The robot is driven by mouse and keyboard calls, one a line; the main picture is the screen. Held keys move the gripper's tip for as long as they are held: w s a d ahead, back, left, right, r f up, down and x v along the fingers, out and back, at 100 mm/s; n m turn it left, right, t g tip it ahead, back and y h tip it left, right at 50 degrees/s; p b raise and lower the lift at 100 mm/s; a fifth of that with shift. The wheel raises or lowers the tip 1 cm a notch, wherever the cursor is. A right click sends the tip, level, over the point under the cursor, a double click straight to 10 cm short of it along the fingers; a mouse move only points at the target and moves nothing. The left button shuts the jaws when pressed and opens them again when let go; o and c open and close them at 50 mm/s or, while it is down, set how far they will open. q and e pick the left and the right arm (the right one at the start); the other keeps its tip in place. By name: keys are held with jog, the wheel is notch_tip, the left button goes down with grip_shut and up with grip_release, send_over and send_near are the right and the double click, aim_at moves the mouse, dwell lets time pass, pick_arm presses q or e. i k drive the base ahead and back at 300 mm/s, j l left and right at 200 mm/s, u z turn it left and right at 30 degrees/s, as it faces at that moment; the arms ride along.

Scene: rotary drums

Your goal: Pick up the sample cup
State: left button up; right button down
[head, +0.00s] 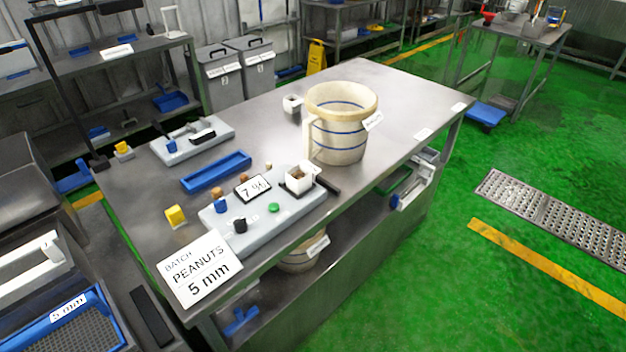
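The other small white cup (292,104) stands on the steel table, just left of the big cream bucket. Neither gripper is in view.
The steel table (400,85) also holds a cream bucket (338,140) with blue rings, a blue tray (216,171), a second grey device (180,148), a yellow block (175,216) and a "PEANUTS 5 mm" sign (199,268). Green floor at right is mostly open.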

aim_at(299, 178)
jog(key=i+l, duration=0.15)
jog(key=l, duration=0.15)
jog(key=i+l+u, duration=0.15)
jog(key=l, duration=0.45)
jog(key=i+l+u, duration=0.1)
jog(key=l, duration=0.25)
jog(key=i, duration=0.05)
